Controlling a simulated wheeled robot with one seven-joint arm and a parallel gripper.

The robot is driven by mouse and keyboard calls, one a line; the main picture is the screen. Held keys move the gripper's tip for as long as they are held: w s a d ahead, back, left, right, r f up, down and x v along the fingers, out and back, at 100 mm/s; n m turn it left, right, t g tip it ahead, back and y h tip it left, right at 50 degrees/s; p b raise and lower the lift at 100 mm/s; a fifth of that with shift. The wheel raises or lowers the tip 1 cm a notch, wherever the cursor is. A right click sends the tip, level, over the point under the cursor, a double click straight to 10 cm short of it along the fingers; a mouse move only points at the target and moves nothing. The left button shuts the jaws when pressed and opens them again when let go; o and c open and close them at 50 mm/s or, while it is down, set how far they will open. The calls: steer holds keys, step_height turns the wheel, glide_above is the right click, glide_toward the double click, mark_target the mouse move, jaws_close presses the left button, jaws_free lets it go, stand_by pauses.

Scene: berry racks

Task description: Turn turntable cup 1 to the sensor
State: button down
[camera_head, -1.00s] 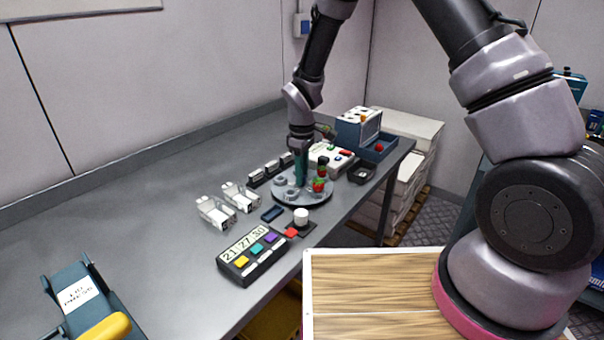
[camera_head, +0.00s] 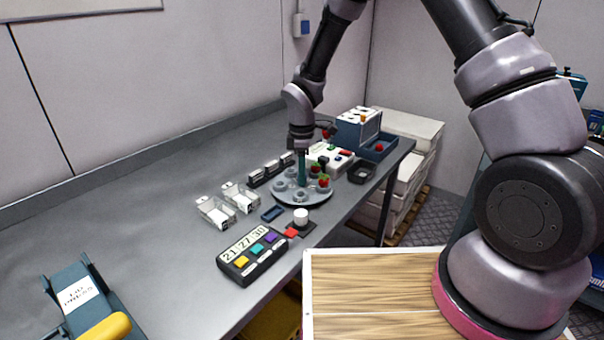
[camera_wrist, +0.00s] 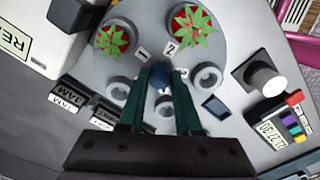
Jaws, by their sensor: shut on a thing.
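The grey round turntable (camera_head: 302,196) stands on the bench and carries several ring-shaped cups. My gripper (camera_wrist: 160,88) points down over its middle, its green fingers shut on the dark blue centre knob (camera_wrist: 160,70). In the wrist view, cup 1 (camera_wrist: 101,50) holds a leafy strawberry (camera_wrist: 113,38) at the upper left, by the label 1. Another strawberry (camera_wrist: 192,26) sits by the label 2 at the upper right. The other cups look empty. A white device (camera_wrist: 50,30) stands close beside the cup 1 side; I cannot tell whether it is the sensor.
A white cylinder on a dark base (camera_head: 301,217) and a timer box with coloured buttons (camera_head: 252,255) stand in front of the turntable. Clear trays (camera_head: 215,212) lie to its left. A blue box (camera_head: 358,128) stands behind. The bench's left part is mostly free.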

steer(key=shift+n, duration=0.3)
steer(key=shift+w, duration=0.1)
steer(key=c, duration=0.6)
jaws_free()
step_height(320, 180, up, 11)
stand_by(0.4)
step_height(320, 180, up, 11)
stand_by(1.1)
